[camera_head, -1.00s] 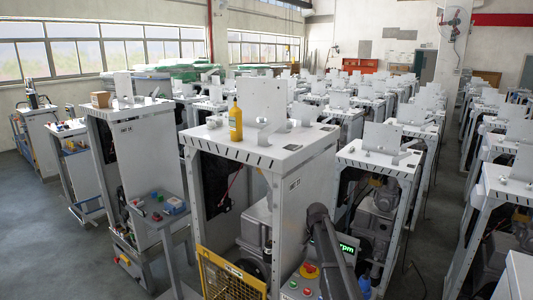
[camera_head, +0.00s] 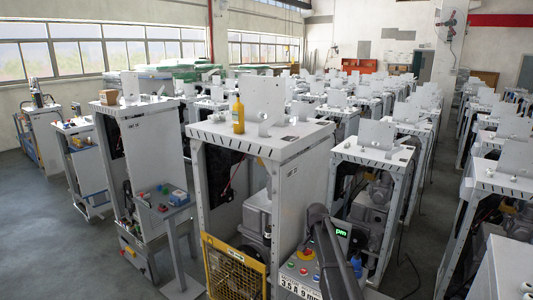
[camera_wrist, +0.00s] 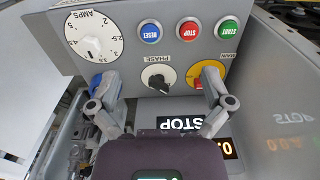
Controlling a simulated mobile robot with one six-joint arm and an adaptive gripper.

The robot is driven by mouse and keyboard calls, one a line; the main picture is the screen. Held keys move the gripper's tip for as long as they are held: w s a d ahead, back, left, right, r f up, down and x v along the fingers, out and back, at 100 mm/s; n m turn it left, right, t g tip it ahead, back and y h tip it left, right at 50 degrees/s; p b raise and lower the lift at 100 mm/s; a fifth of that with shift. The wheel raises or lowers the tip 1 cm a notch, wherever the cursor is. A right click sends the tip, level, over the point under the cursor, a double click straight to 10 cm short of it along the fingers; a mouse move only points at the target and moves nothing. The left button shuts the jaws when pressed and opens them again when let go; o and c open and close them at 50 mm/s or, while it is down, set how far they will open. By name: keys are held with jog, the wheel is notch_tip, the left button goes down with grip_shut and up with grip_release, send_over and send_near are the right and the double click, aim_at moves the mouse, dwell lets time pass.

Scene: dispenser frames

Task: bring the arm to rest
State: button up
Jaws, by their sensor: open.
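My gripper (camera_wrist: 158,88) is open in the wrist view, its two grey fingers spread apart with nothing between the tips. The fingers lie in front of a grey control panel (camera_wrist: 120,65). The black phase switch (camera_wrist: 158,75) shows between them, and the right finger partly covers the red and yellow main switch (camera_wrist: 198,84). I cannot tell whether the fingers touch the panel. In the head view my dark arm reaches up from the bottom over the same panel's area; the gripper is not clearly visible there.
The nearest dispenser frame (camera_head: 262,145) has a yellow bottle (camera_head: 238,115) on top and a yellow guard (camera_head: 232,265) low down. Another frame (camera_head: 372,150) stands close on its right. Blue, red and green buttons (camera_wrist: 188,29) line the panel. Open floor (camera_head: 60,240) lies at the left.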

jog(key=s+f+n+b, duration=0.2)
jog(key=s+f+b, duration=0.1)
jog(key=s, duration=0.6)
jog(key=s+f+n+b, duration=0.3)
jog(key=s, duration=0.7)
jog(key=s+f+n+b, duration=0.2)
jog(key=s+f+b, duration=0.2)
jog(key=s, duration=0.6)
jog(key=shift+a, duration=0.3)
